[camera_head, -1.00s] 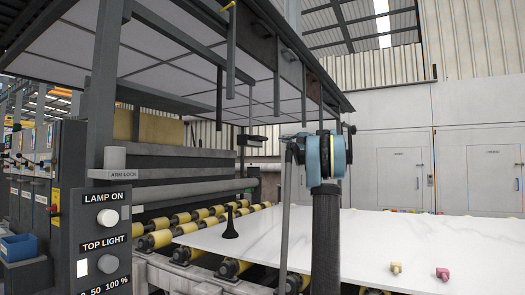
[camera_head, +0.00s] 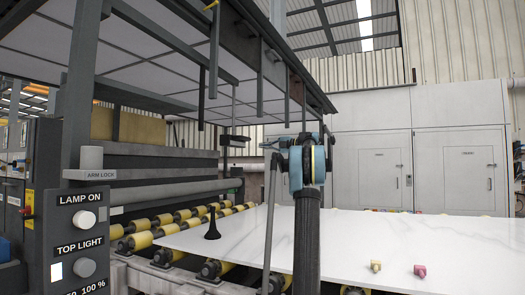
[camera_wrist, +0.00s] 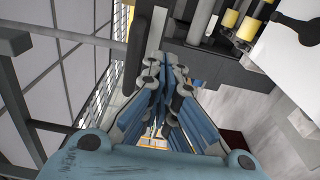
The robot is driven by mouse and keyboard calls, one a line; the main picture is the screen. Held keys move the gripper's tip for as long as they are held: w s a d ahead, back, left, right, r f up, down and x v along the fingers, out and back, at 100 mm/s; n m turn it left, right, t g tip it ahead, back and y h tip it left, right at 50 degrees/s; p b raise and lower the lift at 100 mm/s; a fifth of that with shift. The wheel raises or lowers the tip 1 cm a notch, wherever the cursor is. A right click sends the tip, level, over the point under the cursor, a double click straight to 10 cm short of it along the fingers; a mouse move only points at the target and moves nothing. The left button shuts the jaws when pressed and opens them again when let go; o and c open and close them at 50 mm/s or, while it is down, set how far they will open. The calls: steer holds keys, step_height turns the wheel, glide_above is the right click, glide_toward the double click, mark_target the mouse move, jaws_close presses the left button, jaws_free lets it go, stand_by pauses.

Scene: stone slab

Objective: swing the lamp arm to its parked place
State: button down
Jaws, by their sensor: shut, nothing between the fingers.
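My gripper (camera_wrist: 160,124) is shut and empty in the wrist view, its blue linked fingers meeting near the middle. In the head view my gripper (camera_head: 271,144) points left from the top of my dark arm, in front of the machine. Several grey bars hang under the canopy; one thick bar (camera_head: 214,50) has a yellow end at the top. I cannot tell which bar is the lamp arm. A grey cap labelled ARM LOCK (camera_head: 91,157) sits on the post at left. No contact between the fingers and a bar shows.
The canopy (camera_head: 130,55) overhangs the left side. A panel (camera_head: 76,235) carries the LAMP ON and TOP LIGHT knobs. A white slab (camera_head: 350,235) lies on yellow rollers, with a black cone-shaped piece (camera_head: 212,225) and small yellow (camera_head: 375,266) and pink (camera_head: 420,270) pieces on it.

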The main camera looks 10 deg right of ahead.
mark_target(241, 146)
steer(key=x, duration=1.1)
steer(key=shift+a, duration=0.15)
steer(key=shift+w, duration=0.1)
